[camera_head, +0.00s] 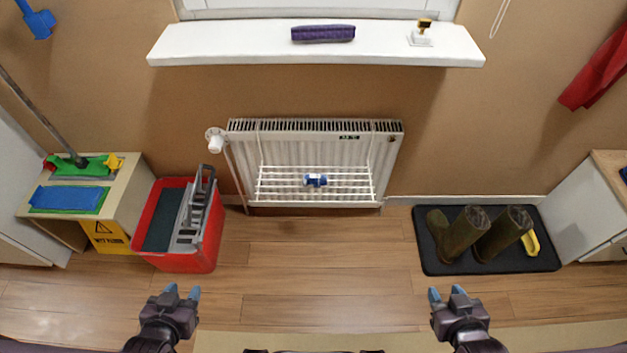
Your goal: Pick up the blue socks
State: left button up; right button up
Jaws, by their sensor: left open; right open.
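The blue socks (316,180) show as a small blue and white bundle on the white wire drying rack (275,183) that hangs on the front of the radiator (240,150). My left gripper (182,292) is open and empty, low in the picture, below and to the left of the socks. My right gripper (448,293) is open and empty, low in the picture, below and to the right of the socks. Both grippers are well apart from the rack. Nothing hides the socks.
A red mop bucket (202,252) stands left of the radiator, beside a small cabinet (120,190). Boots (462,232) stand on a black tray (430,258) at the right. A white windowsill (220,45) juts out above the radiator. The wooden floor (320,260) before the radiator is clear.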

aim_at(317, 179)
jog(key=j+z, duration=0.2)
jog(key=j, duration=0.65)
jog(key=j+z, duration=0.25)
jog(key=j, duration=0.6)
jog(key=j+z, duration=0.2)
jog(key=j, duration=0.6)
jog(key=k, duration=0.05)
